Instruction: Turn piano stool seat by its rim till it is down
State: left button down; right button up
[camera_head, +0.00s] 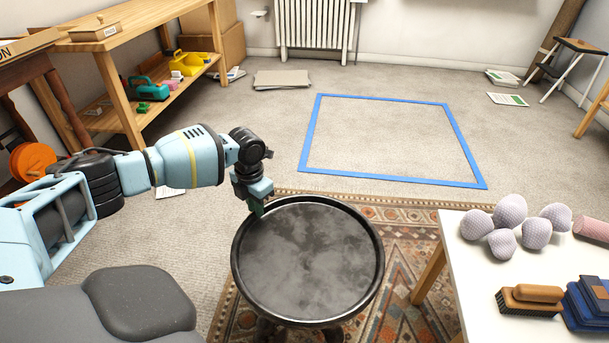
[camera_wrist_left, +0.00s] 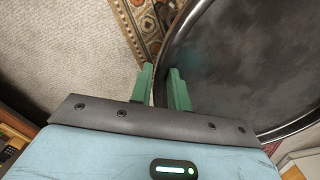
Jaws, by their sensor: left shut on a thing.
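The piano stool's round black seat (camera_head: 308,262) has a raised rim and stands in front of me on the patterned rug. My left gripper (camera_head: 257,207) is at the seat's far left edge, shut on the rim. In the left wrist view, the green fingers (camera_wrist_left: 161,88) sit either side of the rim of the seat (camera_wrist_left: 240,70), one outside and one inside. The stool's base shows only a little below the seat, so its height is hard to tell. My right gripper is not in view.
A white table (camera_head: 480,290) at the right holds several pale knobbly balls (camera_head: 508,212), a brush (camera_head: 530,299) and blue items. A blue taped rectangle (camera_head: 390,179) marks clear carpet behind the stool. A wooden shelf unit (camera_head: 140,25) stands at the left.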

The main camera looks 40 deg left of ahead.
pick_arm(q)
jog(key=shift+w+d+m+b, duration=0.2)
jog(key=shift+w+m+b, duration=0.1)
jog(key=shift+w+b, duration=0.4)
jog(key=shift+w+r+b, duration=0.1)
jog(key=shift+r+b, duration=0.05)
jog(key=shift+b, duration=0.3)
jog(key=c, duration=1.5)
grip_release()
jog(key=shift+r, duration=0.1)
jog(key=o, duration=0.5)
jog(key=shift+c, duration=0.2)
jog(key=shift+o, duration=0.2)
jog(key=shift+a, duration=0.1)
